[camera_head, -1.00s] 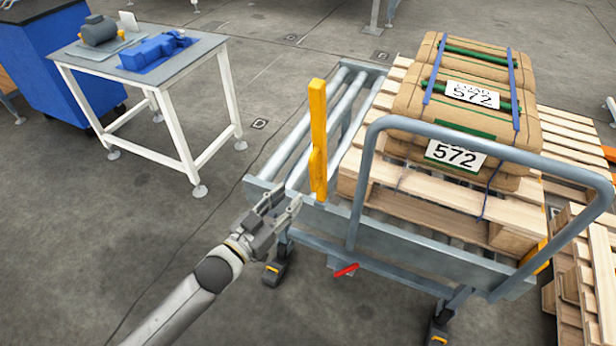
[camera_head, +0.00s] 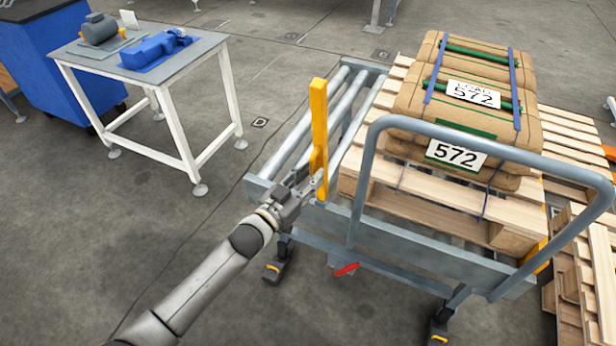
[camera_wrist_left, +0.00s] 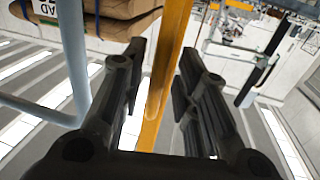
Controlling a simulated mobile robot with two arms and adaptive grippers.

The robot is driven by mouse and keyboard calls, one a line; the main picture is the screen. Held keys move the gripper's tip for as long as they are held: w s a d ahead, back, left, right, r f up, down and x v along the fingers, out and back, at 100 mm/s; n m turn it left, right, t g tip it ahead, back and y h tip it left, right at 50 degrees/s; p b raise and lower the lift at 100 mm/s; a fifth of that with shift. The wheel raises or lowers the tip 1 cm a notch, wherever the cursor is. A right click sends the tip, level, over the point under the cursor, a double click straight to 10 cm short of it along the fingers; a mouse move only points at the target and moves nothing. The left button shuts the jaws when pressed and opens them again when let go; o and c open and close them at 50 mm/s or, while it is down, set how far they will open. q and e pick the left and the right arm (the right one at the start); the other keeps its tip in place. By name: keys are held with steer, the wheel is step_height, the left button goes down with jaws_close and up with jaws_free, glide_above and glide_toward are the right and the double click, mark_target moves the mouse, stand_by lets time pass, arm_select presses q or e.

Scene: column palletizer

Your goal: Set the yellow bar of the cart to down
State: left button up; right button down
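The yellow bar (camera_head: 318,125) stands upright at the near left end of the grey roller cart (camera_head: 410,245). My left gripper (camera_head: 312,180) is at the lower part of the bar. In the left wrist view the open fingers of my left gripper (camera_wrist_left: 162,85) stand on either side of the yellow bar (camera_wrist_left: 168,60), with a gap visible on both sides. The lower end of the bar is partly hidden by the gripper in the head view. My right gripper is not in view.
A wooden pallet (camera_head: 405,205) with strapped brown sacks (camera_head: 425,100) marked 572 rests on the cart. The cart's grey hoop handle (camera_head: 470,130) rises at the near side. A red pedal (camera_head: 346,269) sits below. A white-legged table (camera_head: 150,72) stands at the left, with clear floor between.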

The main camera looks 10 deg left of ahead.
mark_target(327, 142)
arm_select(q)
steer(key=c, duration=0.5)
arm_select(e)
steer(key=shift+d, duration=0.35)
arm_select(q)
steer(key=shift+r, duration=0.1)
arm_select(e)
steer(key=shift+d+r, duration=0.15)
